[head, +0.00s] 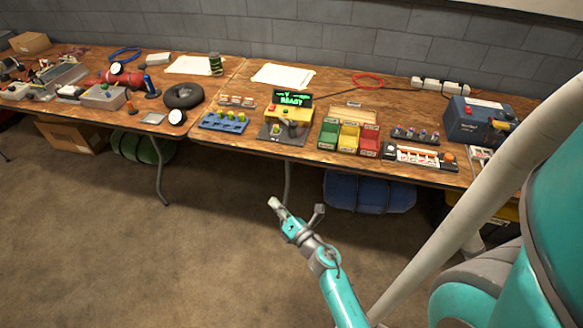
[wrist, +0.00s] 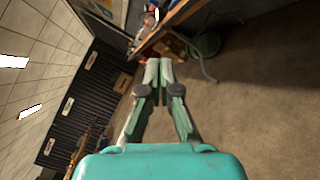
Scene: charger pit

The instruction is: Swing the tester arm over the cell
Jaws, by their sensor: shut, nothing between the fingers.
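The tester is a yellow box (head: 290,115) on a dark base plate, near the front edge of the table, with a green display (head: 293,98) reading "READY". A small yellow-green cell (head: 276,129) appears to stand at the front left of its plate. The tester arm is too small to make out clearly. My gripper (head: 275,203) is in front of and below the table edge, over the floor, well apart from the tester. In the wrist view, its fingers (wrist: 159,68) meet at the tips with nothing between them. The tester cannot be made out in the wrist view.
A slotted tray (head: 415,155) and a blue box (head: 478,118) lie farther right. The floor before the table is clear.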

